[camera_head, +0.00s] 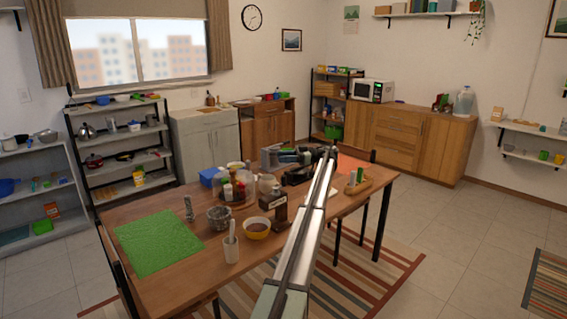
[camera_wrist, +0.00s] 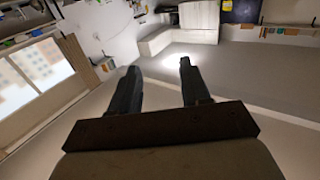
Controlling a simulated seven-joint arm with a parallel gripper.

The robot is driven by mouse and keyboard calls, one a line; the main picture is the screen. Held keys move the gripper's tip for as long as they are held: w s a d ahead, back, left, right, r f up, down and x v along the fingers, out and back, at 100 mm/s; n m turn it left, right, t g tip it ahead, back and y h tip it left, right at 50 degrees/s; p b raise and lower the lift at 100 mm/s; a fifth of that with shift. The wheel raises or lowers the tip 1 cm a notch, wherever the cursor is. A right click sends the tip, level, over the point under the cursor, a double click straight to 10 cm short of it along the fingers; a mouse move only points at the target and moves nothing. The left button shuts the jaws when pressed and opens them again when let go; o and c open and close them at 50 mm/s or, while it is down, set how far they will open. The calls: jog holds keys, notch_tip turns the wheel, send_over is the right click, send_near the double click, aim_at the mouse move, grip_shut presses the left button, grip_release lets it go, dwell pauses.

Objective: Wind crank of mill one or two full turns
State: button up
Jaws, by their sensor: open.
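I cannot make out a crank on either, nor which is mill one. My gripper (camera_wrist: 158,68) shows in the wrist view with its two dark fingers apart and nothing between them. That view looks out over the room, with no mill in it.
Dark items crowd the table's back. A chair and striped rug (camera_head: 395,272) lie around it.

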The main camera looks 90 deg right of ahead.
jog(key=s+a+f+m+h, duration=0.15)
jog(key=s+f, duration=0.25)
jog(key=s, duration=0.5)
jog(key=m+h, duration=0.3)
jog(key=h, duration=0.3)
send_near(283, 177)
jog(key=x, duration=0.6)
jog(key=d+x, duration=0.1)
jog(key=x, duration=0.3)
jog(key=shift+f, duration=0.4)
jog(key=shift+s, duration=0.1)
jog(key=c, duration=0.8)
jog(key=shift+d+y, duration=0.15)
jog(key=shift+y, duration=0.2)
grip_shut()
